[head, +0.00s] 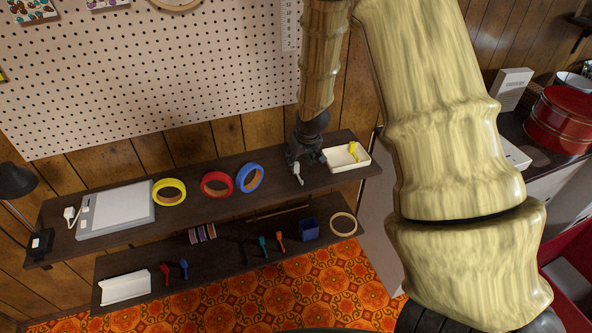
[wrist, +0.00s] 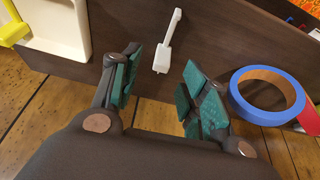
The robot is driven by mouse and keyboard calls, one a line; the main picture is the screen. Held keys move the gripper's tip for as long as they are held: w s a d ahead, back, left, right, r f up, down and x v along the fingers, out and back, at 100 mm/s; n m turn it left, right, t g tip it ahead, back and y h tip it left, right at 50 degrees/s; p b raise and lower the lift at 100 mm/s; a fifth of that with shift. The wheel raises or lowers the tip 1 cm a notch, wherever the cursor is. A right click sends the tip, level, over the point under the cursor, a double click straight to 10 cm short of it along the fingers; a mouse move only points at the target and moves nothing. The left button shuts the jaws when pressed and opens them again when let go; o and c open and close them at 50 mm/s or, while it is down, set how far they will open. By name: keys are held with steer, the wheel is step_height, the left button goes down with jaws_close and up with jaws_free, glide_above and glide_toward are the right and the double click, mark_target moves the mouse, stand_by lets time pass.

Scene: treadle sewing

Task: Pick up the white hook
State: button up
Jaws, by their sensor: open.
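The white hook (head: 297,172) lies on the upper dark shelf (head: 270,186), near its front edge. In the wrist view the white hook (wrist: 162,56) shows ahead of my gripper (wrist: 161,75), lined up with the gap between the fingers. Its wide end points toward me and its thin stem points away. My gripper (head: 305,155) is open and empty, with green pads on the fingers. It hangs over the shelf by the hook. I cannot tell how much height separates them.
A white tray (head: 342,170) with a yellow item (head: 354,151) stands close on the right. A blue tape roll (head: 249,177) and a red tape roll (head: 216,184) are to the left. A pegboard wall (head: 150,80) rises behind. A lower shelf (head: 215,257) holds small tools.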

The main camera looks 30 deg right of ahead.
mark_target(296, 163)
steer(key=shift+p+x, duration=0.85)
steer(key=shift+x, duration=2)
steer(key=shift+w+a, duration=0.1)
steer(key=shift+a, duration=0.05)
steer(key=c, duration=0.9)
steer(key=shift+r, duration=0.1)
